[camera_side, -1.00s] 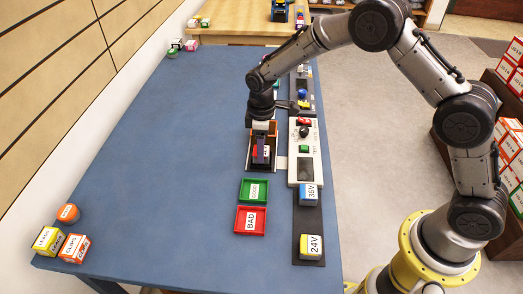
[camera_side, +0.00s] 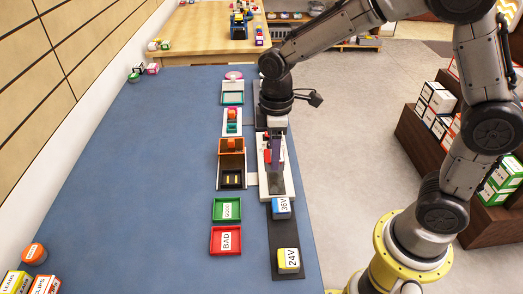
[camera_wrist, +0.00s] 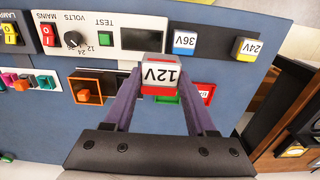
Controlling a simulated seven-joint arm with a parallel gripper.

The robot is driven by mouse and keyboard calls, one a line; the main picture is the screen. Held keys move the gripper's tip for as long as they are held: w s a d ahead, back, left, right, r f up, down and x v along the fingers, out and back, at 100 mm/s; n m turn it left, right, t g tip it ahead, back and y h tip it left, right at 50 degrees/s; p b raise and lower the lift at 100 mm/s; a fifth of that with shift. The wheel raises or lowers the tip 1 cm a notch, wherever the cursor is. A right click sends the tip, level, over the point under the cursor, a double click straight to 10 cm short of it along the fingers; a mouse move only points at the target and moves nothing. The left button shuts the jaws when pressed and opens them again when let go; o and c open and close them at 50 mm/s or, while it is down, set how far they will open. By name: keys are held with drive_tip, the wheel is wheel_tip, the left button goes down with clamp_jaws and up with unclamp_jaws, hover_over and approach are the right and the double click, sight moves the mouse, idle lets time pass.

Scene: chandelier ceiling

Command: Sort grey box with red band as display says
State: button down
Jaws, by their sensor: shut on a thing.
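A grey box with a red band (camera_wrist: 160,72), marked 12V, is held between the two purple fingers of my gripper (camera_wrist: 160,78) in the wrist view. In the side view my gripper (camera_side: 274,155) is raised above the tester panel (camera_side: 290,183). The panel's display (camera_wrist: 141,40) looks dark, with no readable text. The green GOOD tray (camera_side: 216,219) and the red BAD tray (camera_side: 226,254) stand empty in front of the orange-and-black socket (camera_side: 232,182). The socket shows yellow contacts and no box in it.
A blue 36V box (camera_side: 282,208) and a yellow 24V box (camera_side: 288,260) stand on a dark strip to the right of the trays. The panel carries a red mains switch (camera_wrist: 47,35), a knob (camera_wrist: 75,40) and a green test button (camera_wrist: 105,38). The blue table's left side is largely clear.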

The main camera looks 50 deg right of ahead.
drive_tip(key=shift+s, duration=0.15)
drive_tip(key=shift+r+m, duration=0.15)
drive_tip(key=shift+m, duration=0.25)
drive_tip(key=shift+n, duration=0.4)
drive_tip(key=shift+a+f, duration=1.75)
drive_tip(key=shift+a, duration=1.15)
drive_tip(key=shift+a+f, duration=1.7)
drive_tip(key=shift+a, duration=1.15)
drive_tip(key=shift+a+f, duration=1.75)
drive_tip(key=shift+a, duration=1.15)
drive_tip(key=shift+f, duration=1.15)
unclamp_jaws()
